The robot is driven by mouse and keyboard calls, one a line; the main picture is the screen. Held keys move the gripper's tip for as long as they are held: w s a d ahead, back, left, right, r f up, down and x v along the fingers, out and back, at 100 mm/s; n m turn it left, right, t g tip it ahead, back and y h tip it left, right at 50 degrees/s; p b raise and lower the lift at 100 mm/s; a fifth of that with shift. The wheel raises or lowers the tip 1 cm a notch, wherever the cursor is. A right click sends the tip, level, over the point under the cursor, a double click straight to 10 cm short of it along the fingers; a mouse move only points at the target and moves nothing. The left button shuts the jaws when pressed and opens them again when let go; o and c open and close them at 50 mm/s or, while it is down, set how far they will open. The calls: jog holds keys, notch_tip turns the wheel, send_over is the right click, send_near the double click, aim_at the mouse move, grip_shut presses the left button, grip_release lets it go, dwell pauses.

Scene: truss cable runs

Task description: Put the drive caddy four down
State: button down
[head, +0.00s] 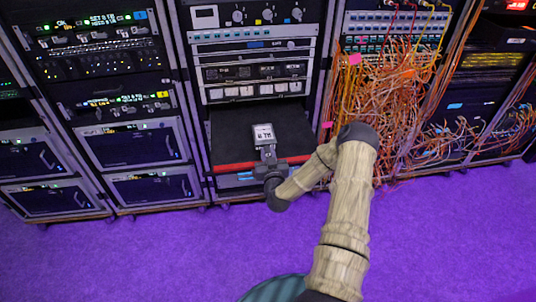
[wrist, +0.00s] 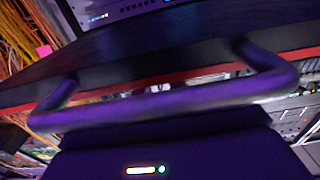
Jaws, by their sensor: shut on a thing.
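A small dark block with a pale label on top, which I take for the drive caddy (head: 264,134), is at the end of my gripper (head: 267,156). The gripper is shut on it over a dark pull-out shelf (head: 226,133) in the middle rack. The label writing is too small to read surely. I cannot tell if the block touches the shelf. In the wrist view, a dark body (wrist: 100,155) with a lit bar and a small green light fills the bottom; I cannot tell if it is the caddy. The fingertips are hidden there.
A red strip (head: 234,167) runs along the shelf's front edge. A bar handle (wrist: 165,108) crosses the wrist view. Tangled orange cables (head: 385,95) hang close on the right. Closed rack units (head: 130,145) stand left. The purple floor (head: 130,255) in front is clear.

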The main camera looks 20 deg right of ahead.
jog(key=shift+a+f+b, duration=0.1)
jog(key=shift+f+b, duration=0.25)
jog(key=shift+f, duration=0.15)
jog(key=c, duration=1.3)
grip_release()
jog(key=shift+f, duration=0.15)
jog(key=shift+s, duration=0.1)
jog(key=shift+r+p, duration=0.6)
jog(key=shift+r, duration=0.05)
jog(key=v, duration=1.1)
jog(key=shift+s+a+r+b, duration=0.1)
jog(key=shift+s+b, duration=0.2)
jog(key=shift+s, duration=0.05)
jog(key=shift+w, duration=0.15)
